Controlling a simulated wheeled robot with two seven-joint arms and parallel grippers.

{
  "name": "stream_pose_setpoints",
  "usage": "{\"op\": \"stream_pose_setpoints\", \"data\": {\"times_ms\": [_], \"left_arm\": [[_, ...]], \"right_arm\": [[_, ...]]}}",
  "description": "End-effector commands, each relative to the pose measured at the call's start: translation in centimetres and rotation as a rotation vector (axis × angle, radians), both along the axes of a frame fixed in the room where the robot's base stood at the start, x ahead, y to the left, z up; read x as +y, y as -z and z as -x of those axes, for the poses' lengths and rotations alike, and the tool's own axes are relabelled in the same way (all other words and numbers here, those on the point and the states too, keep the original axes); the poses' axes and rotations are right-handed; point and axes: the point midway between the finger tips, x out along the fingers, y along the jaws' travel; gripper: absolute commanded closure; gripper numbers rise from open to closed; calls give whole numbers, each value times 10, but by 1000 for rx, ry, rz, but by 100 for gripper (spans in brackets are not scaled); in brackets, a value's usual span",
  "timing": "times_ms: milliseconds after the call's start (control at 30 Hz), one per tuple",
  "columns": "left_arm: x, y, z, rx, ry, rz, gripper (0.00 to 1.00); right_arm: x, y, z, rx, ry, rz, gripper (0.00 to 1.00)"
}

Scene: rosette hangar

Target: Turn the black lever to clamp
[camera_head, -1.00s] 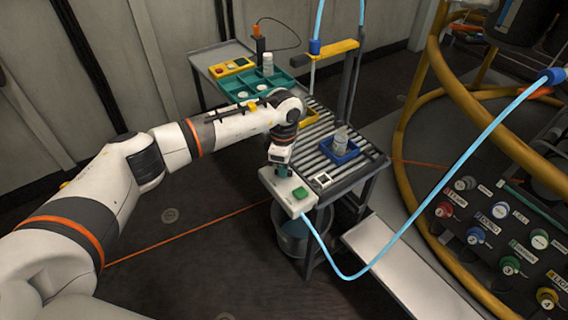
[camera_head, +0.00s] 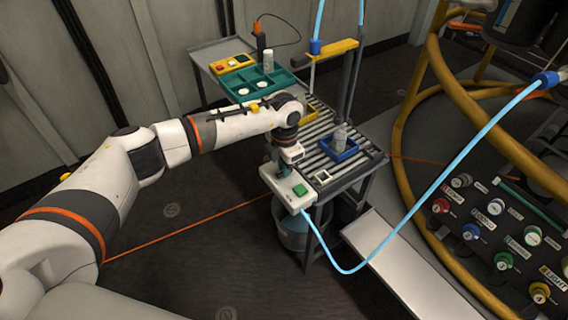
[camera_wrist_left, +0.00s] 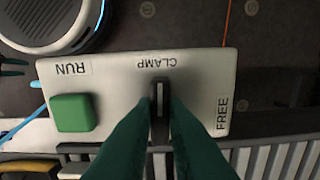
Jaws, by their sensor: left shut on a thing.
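The black lever (camera_wrist_left: 160,97) stands on the white control box (camera_wrist_left: 205,85), which also shows in the head view (camera_head: 303,203) at the table's near corner. My left gripper (camera_wrist_left: 160,112) is shut on the lever, with a green finger on either side. The lever's white mark lies straight along the picture's vertical, its end at the CLAMP label (camera_wrist_left: 157,63). The FREE label (camera_wrist_left: 222,114) is off to its right. In the head view, my left gripper (camera_head: 283,168) hides the lever. My right gripper does not show.
A green button (camera_wrist_left: 72,113) sits beside the lever, near the RUN label (camera_wrist_left: 73,69). A blue hose (camera_head: 367,262) loops from the box to the right. A yellow-framed structure (camera_head: 428,80) stands at right.

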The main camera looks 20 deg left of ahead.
Motion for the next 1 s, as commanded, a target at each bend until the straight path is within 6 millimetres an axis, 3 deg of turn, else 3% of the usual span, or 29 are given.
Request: {"op": "stream_pose_setpoints", "data": {"times_ms": [667,700,767,1000], "left_arm": [[0,-1,0,-2,-68,1,100],[0,-1,0,-2,-68,1,86],[0,-1,0,-2,-67,1,78],[0,-1,0,-1,-66,0,78]], "right_arm": [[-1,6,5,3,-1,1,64],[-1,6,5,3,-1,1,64],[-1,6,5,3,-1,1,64],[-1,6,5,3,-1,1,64]]}}
